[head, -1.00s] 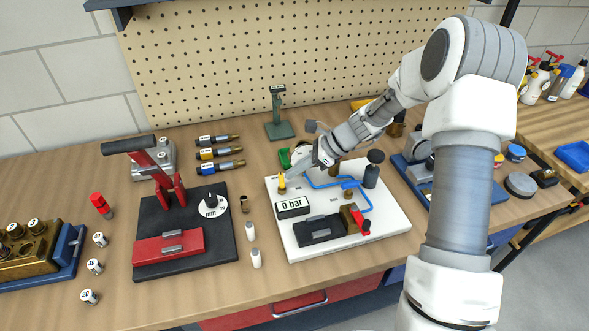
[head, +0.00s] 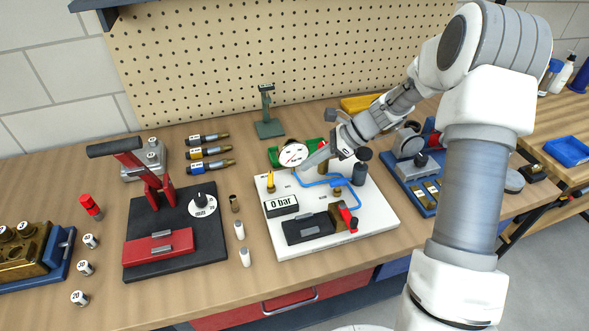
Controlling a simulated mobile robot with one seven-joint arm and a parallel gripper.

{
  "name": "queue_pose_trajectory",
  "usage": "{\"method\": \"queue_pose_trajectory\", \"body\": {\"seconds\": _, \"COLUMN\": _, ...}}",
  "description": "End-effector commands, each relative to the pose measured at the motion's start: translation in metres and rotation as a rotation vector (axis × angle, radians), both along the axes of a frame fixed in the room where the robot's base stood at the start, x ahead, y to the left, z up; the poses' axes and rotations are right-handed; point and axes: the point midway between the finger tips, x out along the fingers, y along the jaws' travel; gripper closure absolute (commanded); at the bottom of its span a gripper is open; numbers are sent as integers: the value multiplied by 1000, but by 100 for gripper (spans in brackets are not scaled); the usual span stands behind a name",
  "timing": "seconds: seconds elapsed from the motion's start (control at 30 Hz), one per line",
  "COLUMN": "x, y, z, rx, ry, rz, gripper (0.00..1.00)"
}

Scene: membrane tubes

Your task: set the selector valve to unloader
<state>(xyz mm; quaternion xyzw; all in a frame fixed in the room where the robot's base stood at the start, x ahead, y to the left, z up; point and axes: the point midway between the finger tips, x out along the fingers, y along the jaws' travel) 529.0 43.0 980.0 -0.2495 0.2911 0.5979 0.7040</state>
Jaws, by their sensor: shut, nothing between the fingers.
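The white test board (head: 372,232) stands on the bench and carries a blue tube line (head: 318,182). A small yellow handle (head: 270,180) stands upright at its back left; I cannot tell for sure that it is the selector valve. A red lever (head: 348,217) sits on a brass block at the front right of the board. The unloader label is too small to read. My gripper (head: 306,166) is shut and empty, above the back of the board, right of the yellow handle and apart from it. It partly covers the board's back parts.
A round gauge (head: 293,155) stands at the board's back, close to my fingers. A display (head: 282,205) reads 0 bar. A black-and-red press (head: 172,225) stands to the left. A blue tray unit (head: 415,175) stands to the right.

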Motion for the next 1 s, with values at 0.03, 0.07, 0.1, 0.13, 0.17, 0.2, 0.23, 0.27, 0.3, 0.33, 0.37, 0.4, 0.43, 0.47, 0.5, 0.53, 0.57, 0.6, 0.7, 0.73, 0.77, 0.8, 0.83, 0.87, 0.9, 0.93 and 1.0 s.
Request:
{"method": "queue_pose_trajectory", "body": {"seconds": 0.03, "x": 0, "y": -9, "z": 9, "rx": -3, "ry": -3, "rz": -4, "gripper": 100}}
{"method": "queue_pose_trajectory", "body": {"seconds": 0.07, "x": 0, "y": -14, "z": 14, "rx": -3, "ry": -4, "rz": -3, "gripper": 100}}
{"method": "queue_pose_trajectory", "body": {"seconds": 0.1, "x": 0, "y": -19, "z": 18, "rx": -3, "ry": -3, "rz": -4, "gripper": 100}}
{"method": "queue_pose_trajectory", "body": {"seconds": 0.13, "x": 0, "y": -23, "z": 22, "rx": -3, "ry": -3, "rz": -4, "gripper": 100}}
{"method": "queue_pose_trajectory", "body": {"seconds": 0.17, "x": -1, "y": -26, "z": 25, "rx": -2, "ry": -2, "rz": -3, "gripper": 100}}
{"method": "queue_pose_trajectory", "body": {"seconds": 0.2, "x": 0, "y": -30, "z": 29, "rx": -3, "ry": -3, "rz": -4, "gripper": 100}}
{"method": "queue_pose_trajectory", "body": {"seconds": 0.23, "x": 0, "y": -33, "z": 32, "rx": -3, "ry": -3, "rz": -4, "gripper": 100}}
{"method": "queue_pose_trajectory", "body": {"seconds": 0.27, "x": -1, "y": -35, "z": 34, "rx": -2, "ry": -3, "rz": -4, "gripper": 100}}
{"method": "queue_pose_trajectory", "body": {"seconds": 0.3, "x": -1, "y": -37, "z": 36, "rx": -2, "ry": -2, "rz": -4, "gripper": 100}}
{"method": "queue_pose_trajectory", "body": {"seconds": 0.33, "x": -1, "y": -39, "z": 38, "rx": -2, "ry": -2, "rz": -4, "gripper": 100}}
{"method": "queue_pose_trajectory", "body": {"seconds": 0.37, "x": -1, "y": -40, "z": 39, "rx": -2, "ry": -2, "rz": -4, "gripper": 100}}
{"method": "queue_pose_trajectory", "body": {"seconds": 0.4, "x": -1, "y": -41, "z": 40, "rx": -2, "ry": 0, "rz": -4, "gripper": 100}}
{"method": "queue_pose_trajectory", "body": {"seconds": 0.43, "x": -2, "y": -42, "z": 40, "rx": -2, "ry": 0, "rz": -4, "gripper": 100}}
{"method": "queue_pose_trajectory", "body": {"seconds": 0.47, "x": -2, "y": -42, "z": 41, "rx": -2, "ry": 0, "rz": -4, "gripper": 100}}
{"method": "queue_pose_trajectory", "body": {"seconds": 0.5, "x": -2, "y": -42, "z": 41, "rx": -2, "ry": 0, "rz": -4, "gripper": 100}}
{"method": "queue_pose_trajectory", "body": {"seconds": 0.53, "x": -2, "y": -42, "z": 41, "rx": -2, "ry": 0, "rz": -4, "gripper": 100}}
{"method": "queue_pose_trajectory", "body": {"seconds": 0.57, "x": -2, "y": -42, "z": 41, "rx": -2, "ry": 0, "rz": -4, "gripper": 100}}
{"method": "queue_pose_trajectory", "body": {"seconds": 0.6, "x": -2, "y": -42, "z": 41, "rx": -2, "ry": 0, "rz": -4, "gripper": 100}}
{"method": "queue_pose_trajectory", "body": {"seconds": 0.7, "x": -2, "y": -42, "z": 41, "rx": -2, "ry": 0, "rz": -4, "gripper": 100}}
{"method": "queue_pose_trajectory", "body": {"seconds": 0.73, "x": -2, "y": -42, "z": 41, "rx": -2, "ry": -2, "rz": -4, "gripper": 100}}
{"method": "queue_pose_trajectory", "body": {"seconds": 0.77, "x": -1, "y": -42, "z": 41, "rx": -2, "ry": -2, "rz": -4, "gripper": 100}}
{"method": "queue_pose_trajectory", "body": {"seconds": 0.8, "x": -1, "y": -42, "z": 41, "rx": -2, "ry": -2, "rz": -4, "gripper": 100}}
{"method": "queue_pose_trajectory", "body": {"seconds": 0.83, "x": -1, "y": -42, "z": 41, "rx": -2, "ry": -2, "rz": -4, "gripper": 100}}
{"method": "queue_pose_trajectory", "body": {"seconds": 0.87, "x": -1, "y": -42, "z": 41, "rx": -2, "ry": -2, "rz": -4, "gripper": 100}}
{"method": "queue_pose_trajectory", "body": {"seconds": 0.9, "x": -2, "y": -42, "z": 41, "rx": -4, "ry": -3, "rz": -2, "gripper": 100}}
{"method": "queue_pose_trajectory", "body": {"seconds": 0.93, "x": -2, "y": -42, "z": 42, "rx": -7, "ry": -5, "rz": 1, "gripper": 100}}
{"method": "queue_pose_trajectory", "body": {"seconds": 1.0, "x": -5, "y": -40, "z": 47, "rx": -22, "ry": -21, "rz": 20, "gripper": 100}}
